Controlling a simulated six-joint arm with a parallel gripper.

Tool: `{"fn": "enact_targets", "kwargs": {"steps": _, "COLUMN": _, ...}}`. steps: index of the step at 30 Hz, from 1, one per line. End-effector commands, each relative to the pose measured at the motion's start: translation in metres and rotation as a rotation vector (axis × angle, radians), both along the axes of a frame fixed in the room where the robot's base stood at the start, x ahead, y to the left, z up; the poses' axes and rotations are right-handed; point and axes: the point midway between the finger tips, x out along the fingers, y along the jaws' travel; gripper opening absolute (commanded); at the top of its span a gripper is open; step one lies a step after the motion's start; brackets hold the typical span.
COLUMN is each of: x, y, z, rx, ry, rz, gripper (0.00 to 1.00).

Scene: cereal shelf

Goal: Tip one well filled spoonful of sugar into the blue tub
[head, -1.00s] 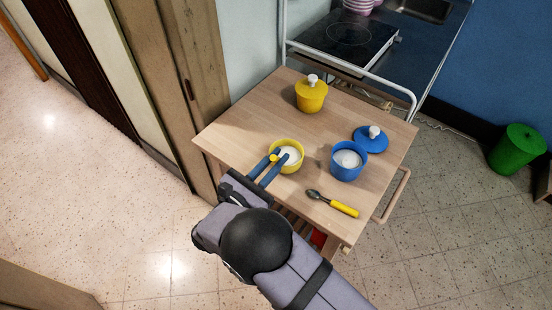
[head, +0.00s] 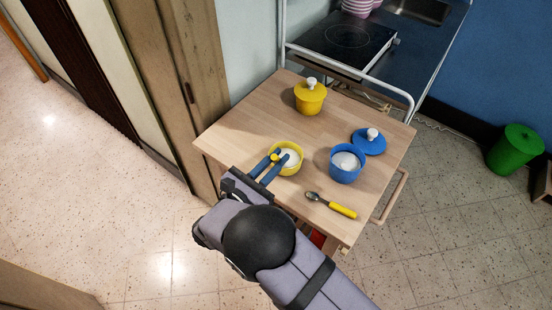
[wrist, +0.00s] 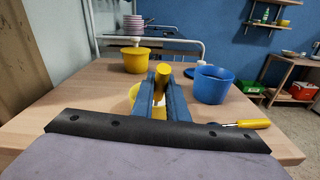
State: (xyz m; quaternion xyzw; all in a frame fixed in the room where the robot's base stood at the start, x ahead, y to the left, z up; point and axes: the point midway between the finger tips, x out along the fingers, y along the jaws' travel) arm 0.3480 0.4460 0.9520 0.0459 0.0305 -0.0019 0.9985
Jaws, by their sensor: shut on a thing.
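An open yellow tub (head: 297,168) with white contents stands near the left front of the table; it also shows behind my fingers in the wrist view (wrist: 134,92). My gripper (head: 272,162) is at this tub, its blue fingers shut on a yellow handle (wrist: 163,74), seemingly a spoon's. The lower end of the held thing is hidden by the fingers and tub. The blue tub (head: 345,175), open with a white heap inside, stands to the right; it also shows in the wrist view (wrist: 212,88). A second spoon with a yellow handle (head: 342,210) lies in front of it.
A blue lid (head: 369,143) with a white knob lies behind the blue tub. A lidded yellow tub (head: 311,99) stands at the back of the wooden table (head: 240,122). A white rail (head: 350,68) runs along the back edge. The tabletop between the tubs is clear.

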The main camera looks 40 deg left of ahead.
Motion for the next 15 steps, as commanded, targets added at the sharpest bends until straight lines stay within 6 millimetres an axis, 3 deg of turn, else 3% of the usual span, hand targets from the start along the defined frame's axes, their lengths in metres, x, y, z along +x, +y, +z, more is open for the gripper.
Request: {"fn": "enact_targets", "kwargs": {"steps": 15, "x": 0.0063, "y": 0.0009, "z": 0.0064, "rx": -0.009, "ry": 0.06, "rz": -0.001, "gripper": 0.0}}
